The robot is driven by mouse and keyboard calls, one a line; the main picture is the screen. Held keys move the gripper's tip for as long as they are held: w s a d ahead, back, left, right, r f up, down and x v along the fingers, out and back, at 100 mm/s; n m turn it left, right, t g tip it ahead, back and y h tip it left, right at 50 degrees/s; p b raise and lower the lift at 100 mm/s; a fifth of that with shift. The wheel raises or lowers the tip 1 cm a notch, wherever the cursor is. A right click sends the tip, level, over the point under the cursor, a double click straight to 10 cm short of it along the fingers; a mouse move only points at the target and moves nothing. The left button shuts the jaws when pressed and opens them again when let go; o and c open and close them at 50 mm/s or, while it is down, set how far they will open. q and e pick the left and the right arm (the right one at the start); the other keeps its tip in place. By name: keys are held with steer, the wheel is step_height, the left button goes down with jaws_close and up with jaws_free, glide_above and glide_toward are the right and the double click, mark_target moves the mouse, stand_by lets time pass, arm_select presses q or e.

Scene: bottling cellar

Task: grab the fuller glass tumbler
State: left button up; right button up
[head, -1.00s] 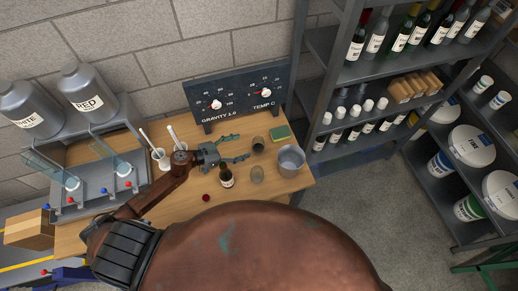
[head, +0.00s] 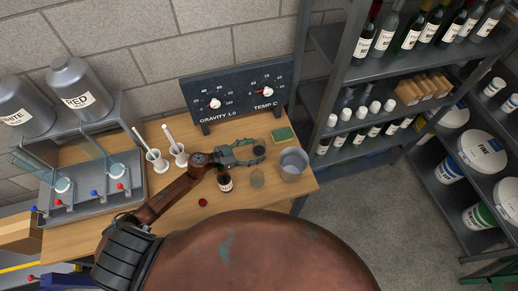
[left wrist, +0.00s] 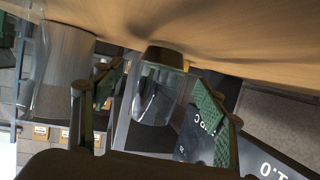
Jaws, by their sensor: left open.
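Two glass tumblers stand on the wooden table (head: 222,196). The far tumbler (head: 260,147) looks darker in the head view; the near tumbler (head: 257,180) looks paler and clear. My left gripper (head: 250,151) is open at the far tumbler, with its green fingers reaching to either side of it. In the upside-down left wrist view, that tumbler (left wrist: 157,98) stands between the fingers, with gaps on both sides and a dark brown band at its base. Another clear glass (left wrist: 33,68) shows at the left edge there. Exact fill levels are hard to tell. My right gripper is out of view.
A dark bottle (head: 225,183) stands close below the left gripper. A metal bucket (head: 292,165) is right of the tumblers, and a green sponge (head: 284,134) lies behind. A gauge panel (head: 237,95) stands at the back. A red cap (head: 203,202) lies near the front.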

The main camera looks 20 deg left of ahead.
arm_select(q)
steer(key=shift+w+d+f, duration=0.25)
steer(key=shift+w+d, duration=0.2)
steer(key=shift+c, duration=0.4)
steer(key=c, duration=1.2)
steer(key=shift+r, duration=0.15)
steer(key=shift+c, duration=0.2)
